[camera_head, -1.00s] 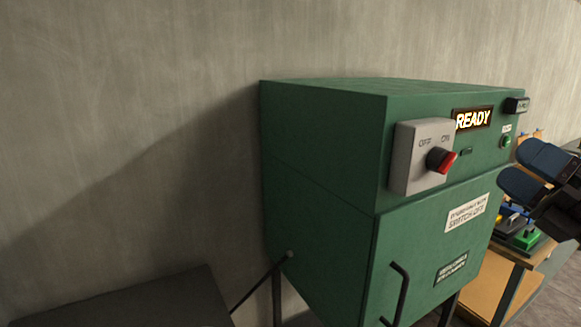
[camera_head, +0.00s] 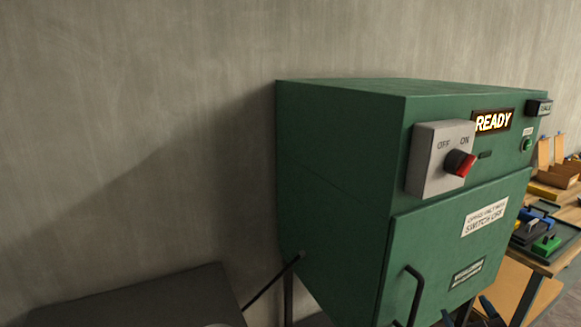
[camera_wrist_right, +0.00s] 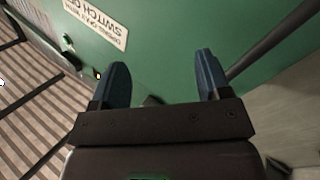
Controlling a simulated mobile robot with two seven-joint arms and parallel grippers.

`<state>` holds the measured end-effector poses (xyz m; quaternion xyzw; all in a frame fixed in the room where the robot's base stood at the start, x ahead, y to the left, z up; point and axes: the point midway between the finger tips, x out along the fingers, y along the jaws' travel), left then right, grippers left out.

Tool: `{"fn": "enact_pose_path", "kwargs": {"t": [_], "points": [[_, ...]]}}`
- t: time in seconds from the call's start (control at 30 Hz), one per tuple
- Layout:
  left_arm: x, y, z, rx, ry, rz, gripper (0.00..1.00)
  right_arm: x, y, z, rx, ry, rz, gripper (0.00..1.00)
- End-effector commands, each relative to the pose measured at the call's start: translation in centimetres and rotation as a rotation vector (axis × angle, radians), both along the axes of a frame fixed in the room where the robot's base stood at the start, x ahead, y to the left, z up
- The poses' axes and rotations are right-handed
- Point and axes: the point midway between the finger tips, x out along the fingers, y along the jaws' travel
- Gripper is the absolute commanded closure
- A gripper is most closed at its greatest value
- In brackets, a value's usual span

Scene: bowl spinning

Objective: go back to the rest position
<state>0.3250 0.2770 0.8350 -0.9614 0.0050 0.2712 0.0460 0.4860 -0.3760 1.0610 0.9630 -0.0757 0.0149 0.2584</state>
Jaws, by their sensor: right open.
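My right gripper shows only as blue fingertips (camera_head: 476,314) at the bottom edge of the head view, low in front of the green cabinet (camera_head: 335,160). In the right wrist view, the right gripper (camera_wrist_right: 162,88) has its two blue fingers spread apart with nothing between them. The cabinet's green front (camera_wrist_right: 165,35) lies beyond the fingers. My left gripper is in neither view.
A wooden workbench (camera_head: 551,265) with several items stands right. A dark flat surface (camera_head: 140,300) lies lower left.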

Motion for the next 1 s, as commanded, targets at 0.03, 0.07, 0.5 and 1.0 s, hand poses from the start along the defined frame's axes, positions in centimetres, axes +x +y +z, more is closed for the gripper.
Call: {"fn": "enact_pose_path", "kwargs": {"t": [0.03,0.07,0.5,1.0], "points": [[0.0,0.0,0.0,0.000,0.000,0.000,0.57,-0.9,0.9,-3.1,0.063,0.076,0.007,0.30],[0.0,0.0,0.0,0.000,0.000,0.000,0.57,-1.4,1.5,-4.8,0.100,0.119,0.013,0.30],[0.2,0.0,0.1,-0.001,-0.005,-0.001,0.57,-13.7,10.2,-21.4,0.452,0.536,0.041,0.30],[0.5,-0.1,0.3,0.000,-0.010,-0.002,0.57,-15.8,9.9,-22.5,0.460,0.569,0.017,0.30]]}}
